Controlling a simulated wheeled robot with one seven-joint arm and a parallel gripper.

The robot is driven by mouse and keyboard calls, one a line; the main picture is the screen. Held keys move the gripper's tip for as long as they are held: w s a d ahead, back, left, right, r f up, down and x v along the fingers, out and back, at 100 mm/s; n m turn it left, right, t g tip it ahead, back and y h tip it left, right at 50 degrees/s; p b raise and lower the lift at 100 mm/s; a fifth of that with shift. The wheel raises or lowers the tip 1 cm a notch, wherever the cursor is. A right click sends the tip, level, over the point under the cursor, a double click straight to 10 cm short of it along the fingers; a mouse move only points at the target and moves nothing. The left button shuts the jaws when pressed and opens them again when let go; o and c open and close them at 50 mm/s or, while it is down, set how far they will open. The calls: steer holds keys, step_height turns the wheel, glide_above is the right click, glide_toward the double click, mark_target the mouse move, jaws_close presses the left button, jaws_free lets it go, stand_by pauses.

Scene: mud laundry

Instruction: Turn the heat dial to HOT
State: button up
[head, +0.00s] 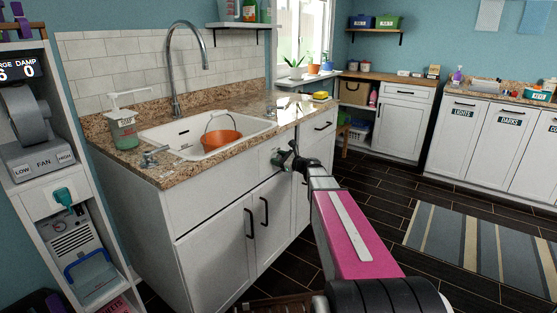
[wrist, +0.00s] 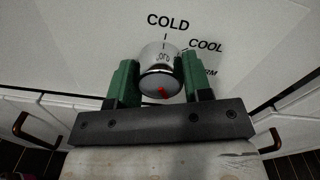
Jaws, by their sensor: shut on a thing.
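The heat dial (wrist: 160,62) is a round silver knob on a white cabinet panel. In the wrist view it sits between the two green fingers of my gripper (wrist: 158,76), which are shut on its sides. The word COLD (wrist: 167,21) is printed above the dial, with COOL (wrist: 206,45) to its upper right. A partly hidden label ending in RM is below COOL. No HOT label is visible. A red mark (wrist: 162,92) shows on the dial's near face; which label it points to is unclear. In the head view my gripper (head: 287,158) is at the counter's front, below the sink.
The granite counter (head: 180,172) with a white sink holding an orange bucket (head: 221,137) is above and left of my gripper. Cabinet doors with black handles (head: 264,211) are below. Dark floor and a striped rug (head: 480,255) lie clear to the right.

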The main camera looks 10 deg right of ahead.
steer(key=shift+f+m, duration=0.1)
steer(key=shift+m, duration=0.2)
steer(key=o, duration=0.9)
steer(key=v, duration=1.1)
